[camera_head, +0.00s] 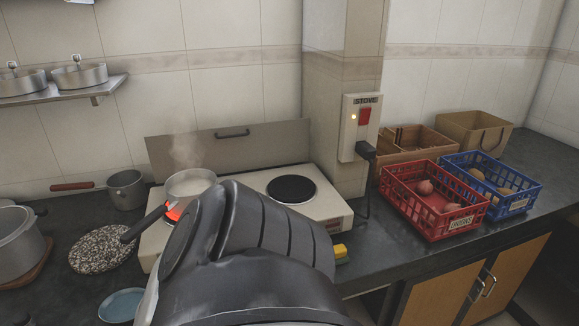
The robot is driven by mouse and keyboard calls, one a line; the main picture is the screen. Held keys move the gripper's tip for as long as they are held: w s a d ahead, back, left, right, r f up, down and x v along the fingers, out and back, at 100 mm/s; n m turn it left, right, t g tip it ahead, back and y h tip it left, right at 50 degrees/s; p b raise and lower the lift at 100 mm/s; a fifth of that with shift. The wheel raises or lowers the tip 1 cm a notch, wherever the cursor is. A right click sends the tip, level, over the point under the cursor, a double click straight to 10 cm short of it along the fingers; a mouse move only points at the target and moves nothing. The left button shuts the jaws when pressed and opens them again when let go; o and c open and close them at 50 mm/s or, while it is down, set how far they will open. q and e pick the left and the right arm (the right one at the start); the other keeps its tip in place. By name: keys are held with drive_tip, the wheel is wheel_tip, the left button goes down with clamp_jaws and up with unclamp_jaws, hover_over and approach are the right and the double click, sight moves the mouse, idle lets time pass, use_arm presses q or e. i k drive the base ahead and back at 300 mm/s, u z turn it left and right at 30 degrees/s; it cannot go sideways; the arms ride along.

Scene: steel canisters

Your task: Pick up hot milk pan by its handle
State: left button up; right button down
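The milk pan (191,183) stands on the left burner of the white two-plate stove (328,212), with steam above it. It looks light inside. Its dark handle (143,225) points toward the lower left, out past the stove's edge. The burner under it glows red. A large dark arm link of mine rises from the bottom centre and covers the stove's front and part of the pan's right side. No gripper fingers show, and nothing is seen touching the handle.
A speckled round mat (101,250) lies left of the stove, below the handle end. A small pan (126,189) with a reddish handle stands behind it. A large pot (17,242) and a blue bowl (122,304) are nearby. Red (411,208) and blue (524,196) crates stand right.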

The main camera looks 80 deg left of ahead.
sight(179, 199)
drive_tip(key=k, duration=0.55)
drive_tip(key=u, duration=0.95)
